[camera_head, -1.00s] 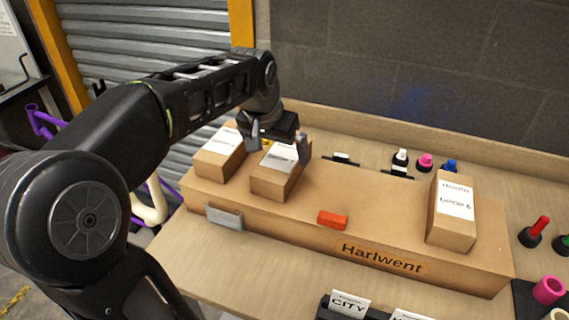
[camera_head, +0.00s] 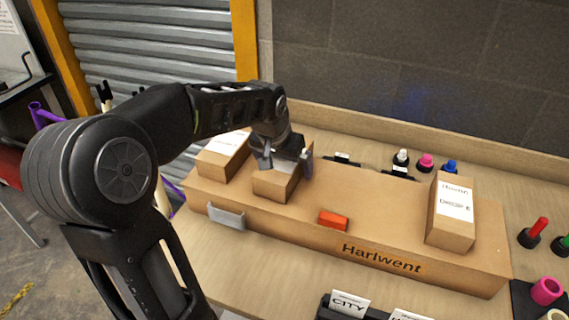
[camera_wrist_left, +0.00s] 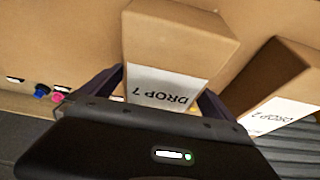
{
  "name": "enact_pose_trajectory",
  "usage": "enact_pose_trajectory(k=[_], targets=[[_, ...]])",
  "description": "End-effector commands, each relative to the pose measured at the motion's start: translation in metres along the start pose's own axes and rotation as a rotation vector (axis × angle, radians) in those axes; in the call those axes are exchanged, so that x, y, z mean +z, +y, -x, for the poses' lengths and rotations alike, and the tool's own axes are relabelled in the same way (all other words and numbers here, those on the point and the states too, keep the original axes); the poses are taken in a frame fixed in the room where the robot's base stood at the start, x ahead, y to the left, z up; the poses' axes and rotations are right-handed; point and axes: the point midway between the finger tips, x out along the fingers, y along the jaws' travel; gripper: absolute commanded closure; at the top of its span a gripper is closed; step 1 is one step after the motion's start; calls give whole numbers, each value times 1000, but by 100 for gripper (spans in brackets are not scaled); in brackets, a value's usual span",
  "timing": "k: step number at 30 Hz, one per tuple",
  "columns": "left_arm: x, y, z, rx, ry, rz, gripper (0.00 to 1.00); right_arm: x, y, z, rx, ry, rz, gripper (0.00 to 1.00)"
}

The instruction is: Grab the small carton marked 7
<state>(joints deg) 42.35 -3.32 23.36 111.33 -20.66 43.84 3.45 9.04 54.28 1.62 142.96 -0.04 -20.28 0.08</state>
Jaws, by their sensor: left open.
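The small carton marked 7 (camera_head: 275,186) stands on a long brown box. In the left wrist view its white label reads "DROP 7" (camera_wrist_left: 160,90), upside down. My left gripper (camera_head: 286,163) is open over this carton, with one finger on either side of it. Whether the fingers touch its sides I cannot tell. The gripper hides the carton's top in the head view. A second carton (camera_head: 222,158) stands to its left; its label reads "DROP 2" in the left wrist view (camera_wrist_left: 270,110). My right gripper is not in view.
The long box marked "Harlwent" (camera_head: 380,258) carries another labelled carton (camera_head: 452,212) at its right end. An orange block (camera_head: 333,221) and a grey plate (camera_head: 226,216) are at its front edge. Small coloured-capped items (camera_head: 426,161) stand behind it.

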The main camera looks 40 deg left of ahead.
Motion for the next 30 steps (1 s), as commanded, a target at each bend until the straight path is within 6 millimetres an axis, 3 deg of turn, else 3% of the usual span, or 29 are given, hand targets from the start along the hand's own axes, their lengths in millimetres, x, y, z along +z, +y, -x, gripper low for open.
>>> enact_pose_trajectory(k=[17, 30], targets=[[0, 0, 0, -1, 2, 0, 0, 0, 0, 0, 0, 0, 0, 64], [0, 0, 0, -1, 2, 0, 34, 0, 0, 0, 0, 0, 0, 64]])
